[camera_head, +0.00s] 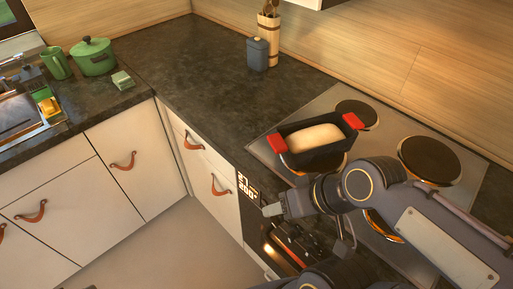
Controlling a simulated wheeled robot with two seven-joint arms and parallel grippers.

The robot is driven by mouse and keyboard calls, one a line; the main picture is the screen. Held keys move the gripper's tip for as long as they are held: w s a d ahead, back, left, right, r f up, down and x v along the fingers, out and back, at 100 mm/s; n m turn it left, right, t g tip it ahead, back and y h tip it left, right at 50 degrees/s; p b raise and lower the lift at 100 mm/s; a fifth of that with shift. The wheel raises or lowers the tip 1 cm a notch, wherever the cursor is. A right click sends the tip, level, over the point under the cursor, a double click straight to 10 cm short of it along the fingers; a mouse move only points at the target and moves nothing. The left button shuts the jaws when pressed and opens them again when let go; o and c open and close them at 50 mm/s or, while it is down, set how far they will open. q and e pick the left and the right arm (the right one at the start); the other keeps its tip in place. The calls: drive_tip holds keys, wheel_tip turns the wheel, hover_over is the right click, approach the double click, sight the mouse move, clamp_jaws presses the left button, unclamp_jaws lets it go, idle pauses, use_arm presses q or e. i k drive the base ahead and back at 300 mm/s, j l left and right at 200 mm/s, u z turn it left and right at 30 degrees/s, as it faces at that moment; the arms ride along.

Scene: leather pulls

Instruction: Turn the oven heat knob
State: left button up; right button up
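The oven's dark control panel (240,208) sits in the counter front, below the hob. Its lit display (247,187) shows orange digits that seem to include 200. My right arm comes in from the right across the hob's front edge. My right gripper (271,209) points left, at the panel just below the display. I cannot make out the heat knob; the gripper and wrist cover part of the panel. Whether the gripper touches anything, or how far its fingers are apart, is unclear.
A black loaf pan (318,157) with red handles holds bread (313,138) on the hob (327,104), close to my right wrist. Several burners surround it. A blue canister (257,54) and green pot (93,57) stand farther back. The middle counter (195,60) is clear.

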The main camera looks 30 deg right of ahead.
sight(294, 232)
drive_tip(key=k+l+z, duration=0.15)
drive_tip(key=z, duration=0.35)
drive_tip(key=k+l+z, duration=0.15)
drive_tip(key=z, duration=0.3)
drive_tip(key=j+u, duration=0.25)
